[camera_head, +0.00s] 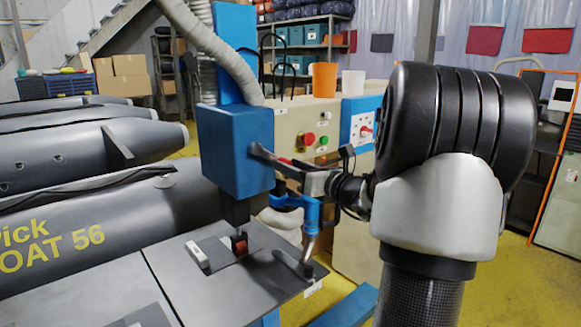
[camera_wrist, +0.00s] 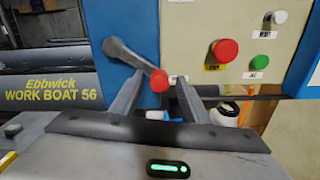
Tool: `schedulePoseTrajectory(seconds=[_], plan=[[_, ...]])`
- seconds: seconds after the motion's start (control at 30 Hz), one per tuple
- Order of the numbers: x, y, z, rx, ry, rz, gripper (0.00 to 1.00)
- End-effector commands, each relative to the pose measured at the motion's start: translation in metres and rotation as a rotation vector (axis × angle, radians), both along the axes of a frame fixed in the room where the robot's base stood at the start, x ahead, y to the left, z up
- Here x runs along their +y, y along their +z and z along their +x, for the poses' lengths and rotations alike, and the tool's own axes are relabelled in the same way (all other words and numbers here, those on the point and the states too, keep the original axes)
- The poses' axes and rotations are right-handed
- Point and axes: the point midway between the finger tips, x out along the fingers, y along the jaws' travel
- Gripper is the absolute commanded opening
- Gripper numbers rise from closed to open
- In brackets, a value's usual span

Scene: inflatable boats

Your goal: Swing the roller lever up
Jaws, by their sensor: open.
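The roller lever (camera_wrist: 134,57) is a grey arm with a red knob (camera_wrist: 159,80) at its end. It is mounted on the side of the blue machine head (camera_head: 235,148) and slopes down to the right from its pivot. My gripper (camera_wrist: 166,85) is open, its two fingers pointing at the lever. In the wrist view the knob shows between the fingertips; I cannot tell whether they touch it. In the head view the lever (camera_head: 270,159) meets my gripper at the right of the blue head, and the fingertips are partly hidden there.
A beige control box (camera_wrist: 233,40) with red and green buttons stands just behind. Below is a grey worktable (camera_head: 215,275) with small items. Grey inflatable boats (camera_head: 90,145) lie at the left. Orange (camera_head: 324,80) and white cups stand on the machine. Yellow floor is open at the right.

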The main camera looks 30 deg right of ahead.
Motion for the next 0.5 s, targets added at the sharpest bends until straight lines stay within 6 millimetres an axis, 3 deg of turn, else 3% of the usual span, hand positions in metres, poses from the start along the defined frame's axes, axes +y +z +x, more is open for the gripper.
schedulePoseTrajectory(seconds=[0.27,0.5], plan=[[0.0006,0.0003,0.0018,0.0,0.001,-0.001,0.42],[0.0006,0.0003,0.0016,0.0,0.001,-0.001,0.03]])
